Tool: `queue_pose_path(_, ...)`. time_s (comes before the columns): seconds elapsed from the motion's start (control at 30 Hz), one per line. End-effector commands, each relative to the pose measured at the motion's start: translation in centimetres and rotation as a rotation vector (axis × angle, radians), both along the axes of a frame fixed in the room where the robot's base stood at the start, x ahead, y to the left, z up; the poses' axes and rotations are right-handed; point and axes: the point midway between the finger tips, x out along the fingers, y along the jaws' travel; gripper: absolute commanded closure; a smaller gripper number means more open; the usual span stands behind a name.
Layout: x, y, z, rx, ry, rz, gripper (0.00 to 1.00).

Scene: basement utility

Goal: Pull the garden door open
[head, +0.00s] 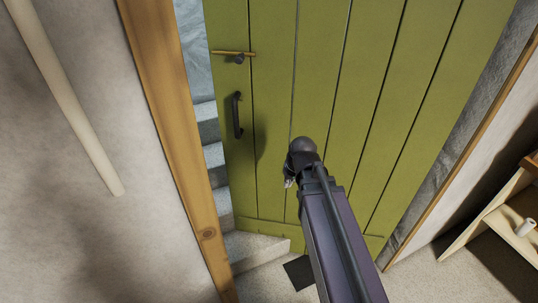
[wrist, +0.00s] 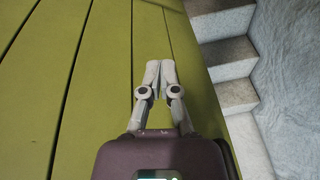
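The green plank garden door (head: 320,90) stands ajar in the head view, with a gap along its left edge. A dark pull handle (head: 237,115) sits upright near that edge, below a latch with a dark knob (head: 238,59). My gripper (head: 289,182) is in front of the door, below and right of the handle and apart from it. My arm partly hides it. In the wrist view my gripper (wrist: 160,66) has its fingers together with nothing visible between them. The door (wrist: 95,60) fills the left there, and the handle is not seen.
Stone steps (head: 208,130) show through the gap; they also show in the wrist view (wrist: 220,60). A wooden door post (head: 170,90) and a wall with a pale pipe (head: 70,100) are at left. A wooden shelf (head: 490,215) stands at right. A dark mat (head: 299,272) lies on the floor.

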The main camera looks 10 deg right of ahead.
Motion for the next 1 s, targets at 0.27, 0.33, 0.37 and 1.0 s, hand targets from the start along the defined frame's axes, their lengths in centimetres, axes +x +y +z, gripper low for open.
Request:
queue_pose_path(0.27, -6.2, -3.1, -0.6, -0.103, 0.202, -0.120, 1.00)
queue_pose_path(0.33, -6.6, -3.4, -0.6, -0.114, 0.218, -0.131, 1.00)
queue_pose_path(0.37, -6.7, -3.4, -0.6, -0.116, 0.223, -0.134, 1.00)
queue_pose_path(1.0, -6.7, -3.4, -0.6, -0.117, 0.225, -0.134, 1.00)
